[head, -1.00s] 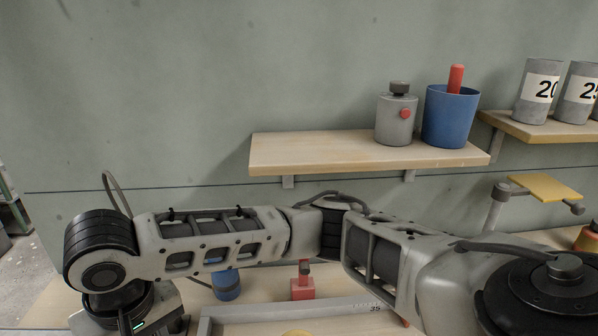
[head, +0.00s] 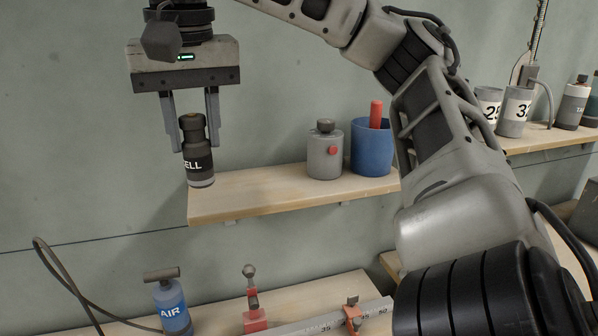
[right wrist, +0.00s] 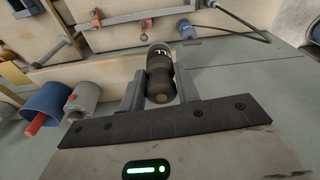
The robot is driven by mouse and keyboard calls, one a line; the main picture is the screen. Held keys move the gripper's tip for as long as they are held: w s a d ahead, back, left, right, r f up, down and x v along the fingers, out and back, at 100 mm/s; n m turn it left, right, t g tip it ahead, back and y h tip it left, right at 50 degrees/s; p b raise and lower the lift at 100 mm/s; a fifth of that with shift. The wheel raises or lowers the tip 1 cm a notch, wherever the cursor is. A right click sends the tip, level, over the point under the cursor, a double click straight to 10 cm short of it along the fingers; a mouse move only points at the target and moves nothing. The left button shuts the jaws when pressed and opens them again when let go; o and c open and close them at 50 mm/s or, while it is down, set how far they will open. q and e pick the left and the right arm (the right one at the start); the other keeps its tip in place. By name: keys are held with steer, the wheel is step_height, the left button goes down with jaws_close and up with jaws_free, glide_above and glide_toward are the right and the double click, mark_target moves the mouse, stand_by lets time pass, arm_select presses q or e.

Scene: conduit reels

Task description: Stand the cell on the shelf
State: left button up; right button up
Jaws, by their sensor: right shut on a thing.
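The cell (head: 197,152) is a dark cylinder with a white label, a narrower neck and a grey base band. My right gripper (head: 194,135) is shut on it near its top and holds it upright with a slight tilt. The cell also shows between the fingers in the right wrist view (right wrist: 159,72). The wooden shelf (head: 255,192) is on the wall, and the cell hangs at its left end. I cannot tell whether the cell's base touches the shelf. My left gripper is not in view.
The shelf's left and middle are clear. Below are a blue AIR bottle (head: 172,306) and a red-based tool (head: 254,318) on a bench.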

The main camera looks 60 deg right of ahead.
steer(key=s+d+r+m, duration=0.1)
steer(key=s+d+r, duration=0.1)
steer(key=s+r, duration=0.25)
steer(key=shift+w+d+f+p, duration=0.15)
steer(key=shift+w+d+f, duration=0.95)
steer(key=shift+w+f, duration=1.05)
steer(key=shift+w+d+f+p, duration=0.1)
steer(key=shift+w+d+f, duration=1.05)
steer(key=shift+w+f, duration=0.95)
steer(key=shift+w+d+f+p, duration=0.15)
steer(key=shift+w+d+f, duration=0.95)
steer(key=shift+w+f, duration=1)
steer(key=shift+w, duration=0.25)
steer(key=o, duration=1)
steer(key=shift+r, duration=0.1)
steer(key=shift+r, duration=0.1)
steer(key=r, duration=0.4)
steer(key=s+r, duration=0.1)
steer(key=r, duration=0.3)
steer(key=a+r, duration=0.1)
steer(key=r, duration=0.3)
steer(key=shift+s+a, duration=0.1)
steer(key=shift+s, duration=0.1)
